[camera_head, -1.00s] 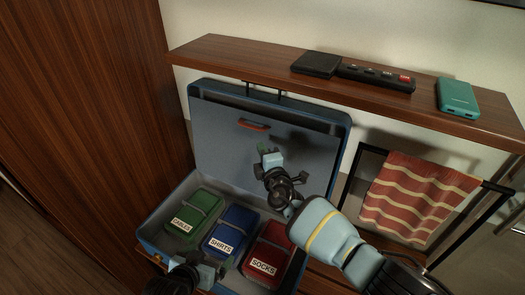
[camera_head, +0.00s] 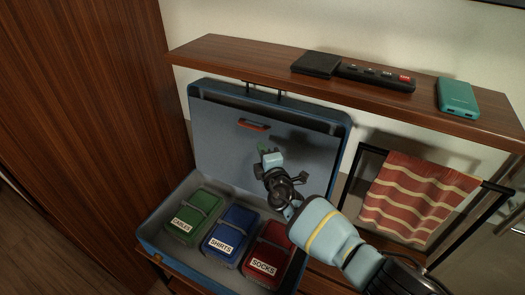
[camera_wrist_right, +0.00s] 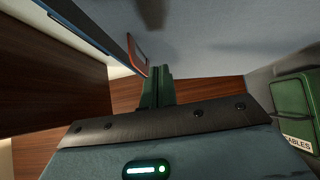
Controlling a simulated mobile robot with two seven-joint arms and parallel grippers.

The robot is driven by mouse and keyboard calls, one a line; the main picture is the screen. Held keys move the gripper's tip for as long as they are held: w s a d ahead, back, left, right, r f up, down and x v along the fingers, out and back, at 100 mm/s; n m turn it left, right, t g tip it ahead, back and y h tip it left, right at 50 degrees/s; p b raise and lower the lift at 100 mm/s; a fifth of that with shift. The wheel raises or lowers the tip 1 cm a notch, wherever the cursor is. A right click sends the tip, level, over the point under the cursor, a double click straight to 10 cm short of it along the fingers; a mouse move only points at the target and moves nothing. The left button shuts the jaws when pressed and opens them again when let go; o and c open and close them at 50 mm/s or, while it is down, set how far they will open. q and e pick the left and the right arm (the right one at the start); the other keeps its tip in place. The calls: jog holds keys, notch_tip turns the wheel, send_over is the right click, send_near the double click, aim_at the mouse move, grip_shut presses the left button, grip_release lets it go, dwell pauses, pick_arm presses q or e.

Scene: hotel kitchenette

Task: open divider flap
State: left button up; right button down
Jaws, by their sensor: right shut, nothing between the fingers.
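The divider flap (camera_head: 220,136) is the grey-blue panel inside the raised lid of a blue suitcase (camera_head: 147,238). It lies against the lid, with a dark gap along its top edge. A red-orange pull tab (camera_head: 254,126) sits near its top; the tab also shows in the right wrist view (camera_wrist_right: 138,54). My right gripper (camera_head: 263,148) is shut and empty in front of the flap, just below the tab in the head view. In the wrist view its green fingers (camera_wrist_right: 157,88) are together beside the tab; whether they touch it I cannot tell. My left gripper is out of view.
Green (camera_head: 194,217), blue (camera_head: 232,236) and red (camera_head: 268,255) labelled pouches lie in the suitcase base. A wooden shelf (camera_head: 230,55) overhangs the lid, carrying a black device (camera_head: 375,78) and a teal box (camera_head: 458,97). A striped towel (camera_head: 415,196) hangs at right on a black rail.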

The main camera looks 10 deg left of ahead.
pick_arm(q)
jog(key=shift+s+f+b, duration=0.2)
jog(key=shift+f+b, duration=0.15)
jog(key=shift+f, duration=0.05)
pick_arm(e)
jog(key=shift+w+d, duration=0.1)
jog(key=shift+w, duration=0.05)
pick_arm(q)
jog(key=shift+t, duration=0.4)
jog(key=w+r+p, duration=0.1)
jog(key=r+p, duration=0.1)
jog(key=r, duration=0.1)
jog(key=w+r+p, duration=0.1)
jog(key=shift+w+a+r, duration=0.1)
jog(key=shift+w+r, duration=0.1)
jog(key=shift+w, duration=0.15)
pick_arm(e)
jog(key=v, duration=0.7)
jog(key=shift+s+d, duration=0.15)
jog(key=shift+s, duration=0.2)
